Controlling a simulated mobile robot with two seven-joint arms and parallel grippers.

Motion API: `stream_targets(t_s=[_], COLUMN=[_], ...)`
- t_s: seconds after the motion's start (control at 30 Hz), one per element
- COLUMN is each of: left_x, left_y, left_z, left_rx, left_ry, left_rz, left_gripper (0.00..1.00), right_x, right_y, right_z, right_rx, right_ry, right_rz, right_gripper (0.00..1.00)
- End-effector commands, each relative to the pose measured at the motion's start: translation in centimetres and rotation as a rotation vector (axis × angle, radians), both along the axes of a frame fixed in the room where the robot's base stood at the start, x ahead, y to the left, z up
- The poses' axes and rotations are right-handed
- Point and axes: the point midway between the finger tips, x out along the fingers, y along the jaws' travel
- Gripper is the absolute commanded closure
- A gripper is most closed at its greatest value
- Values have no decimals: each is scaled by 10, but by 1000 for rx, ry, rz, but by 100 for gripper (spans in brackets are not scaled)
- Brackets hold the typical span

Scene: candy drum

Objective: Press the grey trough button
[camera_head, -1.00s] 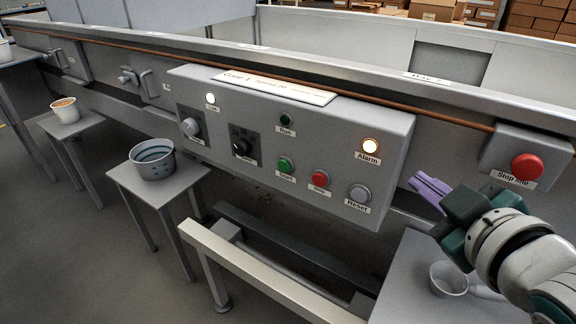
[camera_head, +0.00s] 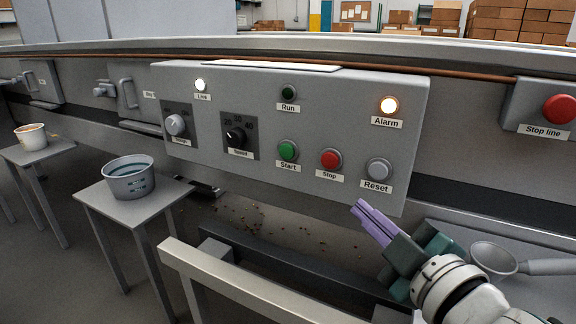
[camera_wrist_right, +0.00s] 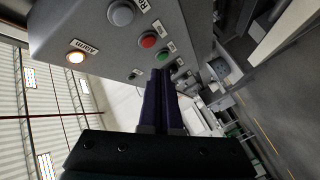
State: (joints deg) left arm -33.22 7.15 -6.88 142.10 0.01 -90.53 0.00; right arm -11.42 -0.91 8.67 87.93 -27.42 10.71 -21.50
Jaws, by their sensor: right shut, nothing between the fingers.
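The grey round button (camera_head: 379,169), labelled Reset, is at the lower right of the grey control panel (camera_head: 300,84). It also shows at the top of the right wrist view (camera_wrist_right: 121,13). A red Stop button (camera_head: 331,159) and a green Start button (camera_head: 287,150) are left of it in the head view. My right gripper (camera_head: 359,207) has its purple fingers shut and empty, just below the panel's lower edge and below the grey button. In the right wrist view its fingertips (camera_wrist_right: 160,74) appear apart from the buttons. My left gripper is not in view.
An orange Alarm lamp (camera_head: 389,105) glows above the grey button. A red Stop line button (camera_head: 560,109) is at the right. A metal scoop (camera_head: 494,259) lies by my right arm. Rails (camera_head: 240,285) run below the panel.

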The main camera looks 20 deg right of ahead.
Motion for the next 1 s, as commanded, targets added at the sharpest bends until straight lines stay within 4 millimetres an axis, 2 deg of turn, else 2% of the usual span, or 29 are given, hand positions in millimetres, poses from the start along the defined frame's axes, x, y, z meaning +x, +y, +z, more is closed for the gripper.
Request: stream_targets(t_s=[0.27,0.63,1.0], left_x=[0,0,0], left_y=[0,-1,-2], left_z=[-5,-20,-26], left_rx=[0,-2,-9], left_ry=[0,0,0], left_rz=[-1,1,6], left_gripper=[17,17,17], right_x=[9,42,57], right_y=[-10,-49,-67], right_z=[-1,-1,-1], right_rx=[-3,-3,1], right_ry=[-1,-1,1], right_rz=[2,0,0], right_gripper=[100,100,100])
